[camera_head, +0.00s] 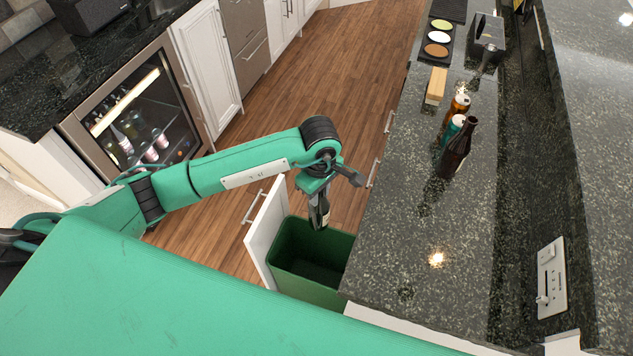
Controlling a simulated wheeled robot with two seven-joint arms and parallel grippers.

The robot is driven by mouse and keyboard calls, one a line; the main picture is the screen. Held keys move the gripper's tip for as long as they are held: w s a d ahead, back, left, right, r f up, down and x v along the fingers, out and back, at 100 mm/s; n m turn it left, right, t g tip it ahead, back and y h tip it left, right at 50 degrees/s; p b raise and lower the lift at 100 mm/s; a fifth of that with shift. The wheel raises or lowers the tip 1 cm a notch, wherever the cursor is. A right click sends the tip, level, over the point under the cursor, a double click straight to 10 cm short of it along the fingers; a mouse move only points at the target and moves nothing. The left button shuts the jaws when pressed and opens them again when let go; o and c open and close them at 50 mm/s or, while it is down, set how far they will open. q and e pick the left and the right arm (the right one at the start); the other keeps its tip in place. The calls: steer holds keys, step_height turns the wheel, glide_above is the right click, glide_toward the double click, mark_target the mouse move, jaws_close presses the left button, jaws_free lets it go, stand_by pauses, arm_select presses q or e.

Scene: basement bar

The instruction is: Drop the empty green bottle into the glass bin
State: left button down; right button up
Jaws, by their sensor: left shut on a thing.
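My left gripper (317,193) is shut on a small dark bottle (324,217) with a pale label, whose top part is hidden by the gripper. The bottle's green colour is hard to make out at this size. It hangs roughly upright at the far edge of a dark green open bin (304,291), seen over its opening. I cannot tell whether its lower end is below the rim. The visible inside of the bin looks empty. My right gripper is not in view.
An open white cabinet door (266,231) stands left of the bin. A dark granite counter (425,230) runs along its right side. On it stand a brown bottle (458,150), a teal bottle (450,131) and an amber bottle (459,103). A fridge (135,112) is at left.

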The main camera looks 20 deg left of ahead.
arm_select(q)
steer(key=shift+f+b, duration=1.15)
steer(key=shift+f, duration=1.7)
steer(key=c, duration=1.1)
jaws_free()
step_height(320, 180, up, 13)
steer(key=b, duration=0.2)
steer(key=shift+f+b, duration=0.2)
steer(key=shift+b, duration=0.1)
steer(key=shift+r, duration=0.65)
